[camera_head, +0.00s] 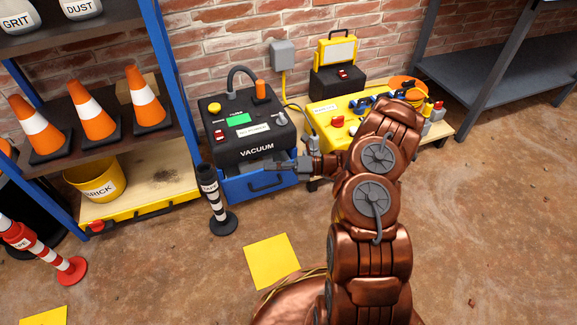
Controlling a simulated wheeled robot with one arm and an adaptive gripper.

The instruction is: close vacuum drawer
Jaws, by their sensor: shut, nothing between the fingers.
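The vacuum (249,140) is a black box with a green screen, a hose and several knobs, standing against the brick wall. Its blue drawer (238,189) is at the bottom front and sticks out a little past the black body; a dark handle shows on its front. My gripper (276,166) is shut and empty. It lies over the top right part of the drawer, just below the VACUUM label, pointing left. Whether it touches the drawer I cannot tell. My copper arm reaches in from the lower right.
A black post (214,200) stands close in front of the drawer's left side. A yellow table unit (345,115) stands right of the vacuum. A shelf with traffic cones (95,110) is at left. Yellow floor square (271,261) lies in front; floor around is mostly clear.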

